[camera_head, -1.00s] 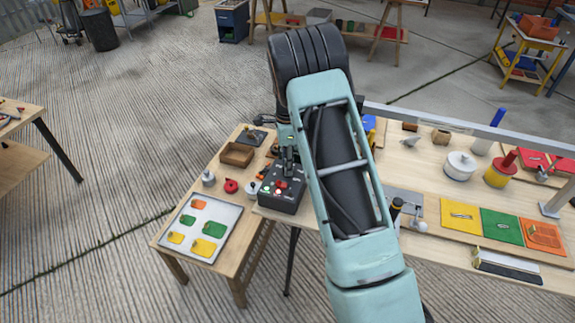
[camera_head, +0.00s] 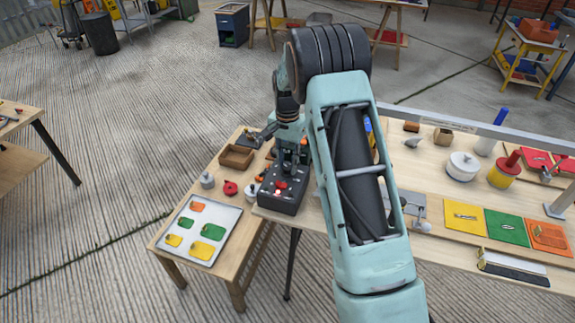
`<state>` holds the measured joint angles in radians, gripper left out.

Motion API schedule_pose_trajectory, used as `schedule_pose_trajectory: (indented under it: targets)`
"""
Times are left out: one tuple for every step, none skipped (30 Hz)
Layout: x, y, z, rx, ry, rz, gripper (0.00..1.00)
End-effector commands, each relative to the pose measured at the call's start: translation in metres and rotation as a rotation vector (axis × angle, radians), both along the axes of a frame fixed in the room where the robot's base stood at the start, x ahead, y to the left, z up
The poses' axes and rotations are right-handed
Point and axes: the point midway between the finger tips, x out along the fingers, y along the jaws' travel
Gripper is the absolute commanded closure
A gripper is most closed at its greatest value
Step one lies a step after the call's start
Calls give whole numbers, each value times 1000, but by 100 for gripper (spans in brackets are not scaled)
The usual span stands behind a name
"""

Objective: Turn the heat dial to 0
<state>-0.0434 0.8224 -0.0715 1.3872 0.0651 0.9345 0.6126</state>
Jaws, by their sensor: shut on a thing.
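A dark control box (camera_head: 282,195) stands at the left end of the workbench. Its top carries red buttons and small light markings, too small to read. My gripper (camera_head: 288,168) reaches down onto the back part of the box's top. It is shut on a small part there, which seems to be the heat dial. The fingers and wrist hide the dial, so its pointer and setting cannot be seen.
A lower side table holds a white tray (camera_head: 172,233) with coloured pieces, a red round object (camera_head: 230,188) and a wooden box (camera_head: 236,157). On the workbench (camera_head: 405,170), a white pot (camera_head: 462,166) and coloured panels (camera_head: 503,227) stand right of my arm.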

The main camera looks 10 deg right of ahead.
Motion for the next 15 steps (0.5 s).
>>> schedule_pose_trajectory:
  targets:
    - [1, 0, 0, 1, -2, 45, 100]
    - [1, 0, 0, 1, -2, 73, 100]
    - [1, 0, 0, 1, -2, 110, 100]
    - [1, 0, 0, 1, -2, 138, 100]
    - [1, 0, 0, 1, -2, 167, 100]
    - [1, 0, 0, 1, -2, 205, 100]
    - [1, 0, 0, 0, -1, 234, 100]
    - [1, 0, 0, 0, -1, 263, 100]
    - [1, 0, 0, 1, -2, 300, 100]
    - [1, 0, 0, 1, -2, 329, 100]
    - [1, 0, 0, 1, -2, 358, 100]
    - [1, 0, 0, 0, -1, 396, 100]
    - [0, -1, 0, 0, -1, 424, 100]
    - [0, -1, 0, 0, -1, 451, 100]
    - [0, 0, 0, 0, -1, 488, 100]
